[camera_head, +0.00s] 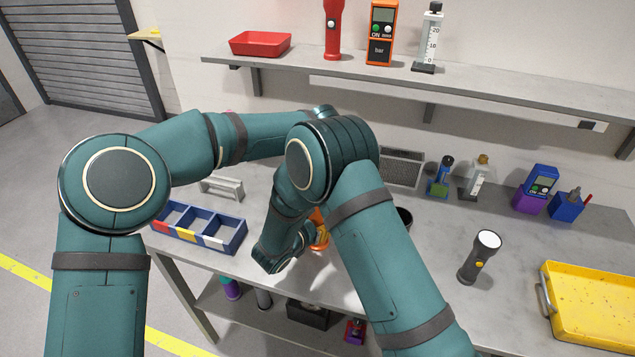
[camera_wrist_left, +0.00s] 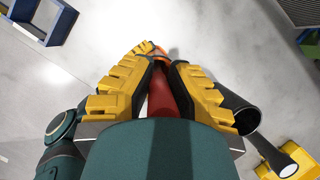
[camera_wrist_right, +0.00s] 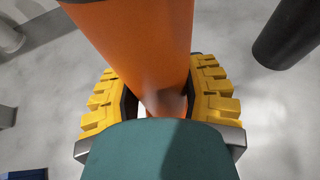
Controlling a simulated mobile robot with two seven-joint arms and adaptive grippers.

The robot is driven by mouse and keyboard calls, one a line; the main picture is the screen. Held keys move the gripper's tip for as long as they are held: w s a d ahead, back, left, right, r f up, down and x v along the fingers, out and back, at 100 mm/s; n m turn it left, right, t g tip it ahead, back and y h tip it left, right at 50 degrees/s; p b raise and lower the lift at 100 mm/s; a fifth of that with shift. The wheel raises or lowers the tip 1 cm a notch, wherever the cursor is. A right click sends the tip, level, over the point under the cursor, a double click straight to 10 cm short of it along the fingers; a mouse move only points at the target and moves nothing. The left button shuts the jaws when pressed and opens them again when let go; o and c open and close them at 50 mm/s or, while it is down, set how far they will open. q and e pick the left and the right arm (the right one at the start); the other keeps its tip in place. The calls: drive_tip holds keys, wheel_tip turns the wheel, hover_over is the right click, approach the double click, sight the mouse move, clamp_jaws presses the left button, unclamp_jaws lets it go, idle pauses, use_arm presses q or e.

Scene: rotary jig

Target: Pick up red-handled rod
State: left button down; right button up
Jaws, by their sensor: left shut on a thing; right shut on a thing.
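In the left wrist view my left gripper (camera_wrist_left: 160,62) is shut with its yellow fingers on either side of a red cylinder (camera_wrist_left: 160,97), which looks like the rod's red handle. Its far end points towards an orange part (camera_wrist_left: 148,54) with yellow finger pads beside it. In the right wrist view my right gripper (camera_wrist_right: 160,85) is shut on a thick orange cylinder (camera_wrist_right: 140,40). In the head view my right gripper (camera_head: 303,240) is low over the bench beside an orange piece (camera_head: 319,240). My left gripper and the red handle are hidden behind my arms there.
A blue three-compartment tray (camera_head: 240,237) and a grey bracket (camera_head: 222,188) stand left on the bench. A black cylinder (camera_wrist_left: 238,108) is close to my left gripper. A flashlight (camera_head: 478,257) and a yellow tray (camera_head: 590,310) are right. A shelf (camera_head: 500,97) runs above.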

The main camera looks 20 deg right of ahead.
use_arm(q)
wheel_tip(320, 180, up, 28)
drive_tip(key=shift+f, duration=0.2)
idle(0.5)
use_arm(e)
drive_tip(key=o, duration=1.2)
drive_tip(key=shift+o, duration=0.2)
